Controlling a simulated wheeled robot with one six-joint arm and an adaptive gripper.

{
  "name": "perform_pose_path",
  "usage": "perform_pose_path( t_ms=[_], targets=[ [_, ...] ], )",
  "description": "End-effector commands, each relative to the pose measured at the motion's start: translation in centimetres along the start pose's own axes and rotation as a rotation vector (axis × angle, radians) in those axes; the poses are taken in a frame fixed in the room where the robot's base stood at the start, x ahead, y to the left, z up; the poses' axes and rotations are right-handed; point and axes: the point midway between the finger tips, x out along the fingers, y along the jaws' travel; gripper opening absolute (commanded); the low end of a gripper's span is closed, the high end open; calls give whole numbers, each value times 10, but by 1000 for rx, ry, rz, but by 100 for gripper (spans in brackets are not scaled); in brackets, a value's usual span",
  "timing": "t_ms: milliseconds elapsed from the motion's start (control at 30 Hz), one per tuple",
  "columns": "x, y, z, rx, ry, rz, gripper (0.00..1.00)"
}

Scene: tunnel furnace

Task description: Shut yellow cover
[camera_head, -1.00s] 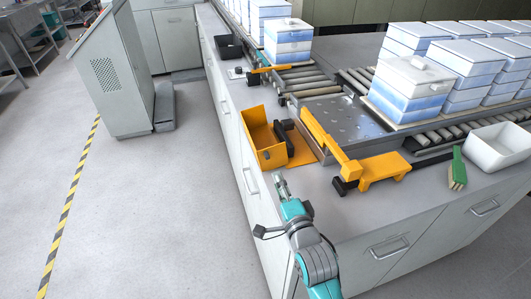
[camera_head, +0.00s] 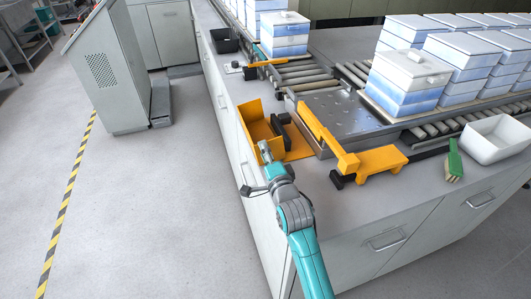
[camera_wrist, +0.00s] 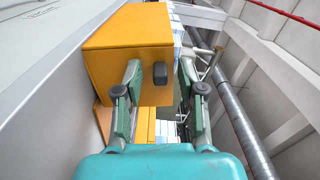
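The yellow cover (camera_head: 252,133) stands open at the left edge of the counter, tilted outward from its yellow base (camera_head: 299,146). A black part (camera_head: 281,130) sits beside it on the base. My gripper (camera_head: 264,147) is at the near end of the cover, partly overlapping it in the head view; I cannot tell whether they touch. In the wrist view, the cover (camera_wrist: 125,45) is a large yellow face ahead and to the left. My gripper (camera_wrist: 160,75) has its two fingers apart there, with a black block (camera_wrist: 160,73) seen between them.
A yellow arm-like fixture (camera_head: 345,160) lies right of the cover on the counter. A green brush (camera_head: 454,160) and a white bin (camera_head: 497,139) are farther right. Blue-white boxes (camera_head: 402,83) stand beyond on the conveyor. The floor on the left is open.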

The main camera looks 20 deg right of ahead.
Motion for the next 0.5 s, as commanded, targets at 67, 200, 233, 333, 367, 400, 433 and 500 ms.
perform_pose_path(
  t_ms=[67,200,233,333,367,400,433,500],
  targets=[
    [0,0,0,0,0,0,40],
    [0,0,0,0,0,0,12],
    [0,0,0,0,0,0,5],
    [0,0,0,0,0,0,0],
    [0,0,0,0,0,0,0],
    [0,0,0,0,0,0,0],
    [0,0,0,0,0,0,0],
    [0,0,0,0,0,0,0]
  ],
)
